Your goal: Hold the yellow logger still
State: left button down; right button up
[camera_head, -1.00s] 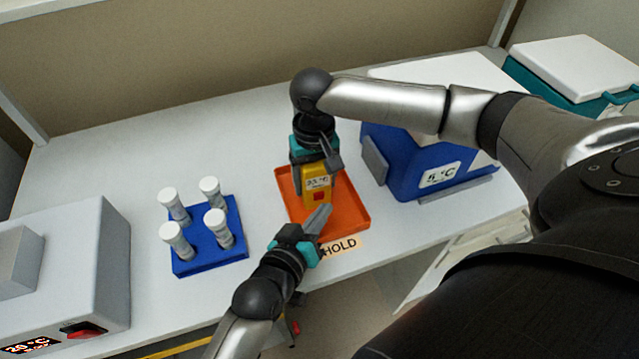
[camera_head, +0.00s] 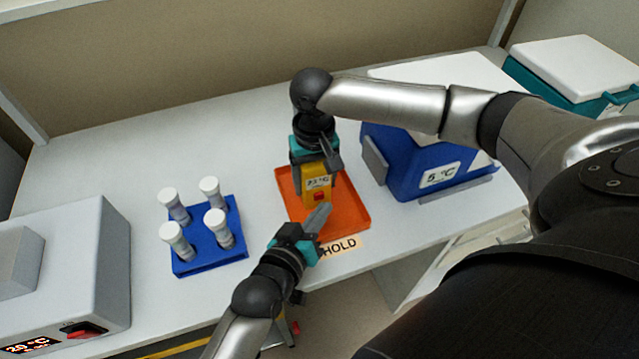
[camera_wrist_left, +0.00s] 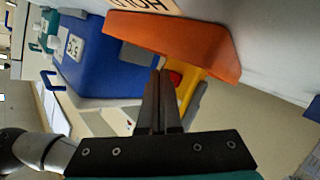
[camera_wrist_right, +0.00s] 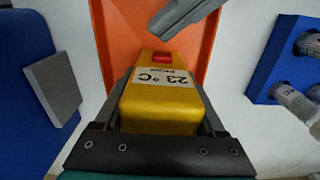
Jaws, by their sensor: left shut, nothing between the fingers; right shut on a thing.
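The yellow logger (camera_head: 317,187) is over the orange tray (camera_head: 352,212), with a red button on it. In the right wrist view the logger (camera_wrist_right: 160,108) carries a label that seems to read 23 °C. My right gripper (camera_head: 318,165) is shut on it, one finger on each side. My left gripper (camera_head: 320,214) is shut and empty, its tips close to the logger's red button end. In the left wrist view the closed fingers (camera_wrist_left: 162,85) partly cover the logger (camera_wrist_left: 190,88). I cannot tell whether they touch it.
A blue rack (camera_head: 207,251) with several white-capped tubes stands left of the tray. A blue cooler (camera_head: 410,170) marked 5 °C stands to the right. A grey device (camera_head: 85,265) is at the far left. A HOLD label (camera_head: 340,247) lies at the tray's front.

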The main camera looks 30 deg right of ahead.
pick_arm(q)
jog(key=shift+w+d, duration=0.1)
jog(key=shift+w, duration=0.2)
jog(key=shift+w+d, duration=0.15)
jog(key=shift+w, duration=0.35)
dwell(0.6)
jog(key=shift+s, duration=0.15)
jog(key=shift+s+a, duration=0.3)
jog(key=shift+s, duration=0.5)
jog(key=shift+s+a, duration=0.25)
jog(key=shift+s, duration=0.55)
jog(key=shift+s+a, duration=0.2)
jog(key=shift+s, duration=0.6)
jog(key=shift+s+a, duration=0.25)
jog(key=shift+s, duration=0.55)
pick_arm(e)
jog(key=o, duration=1.5)
jog(key=shift+c, duration=0.2)
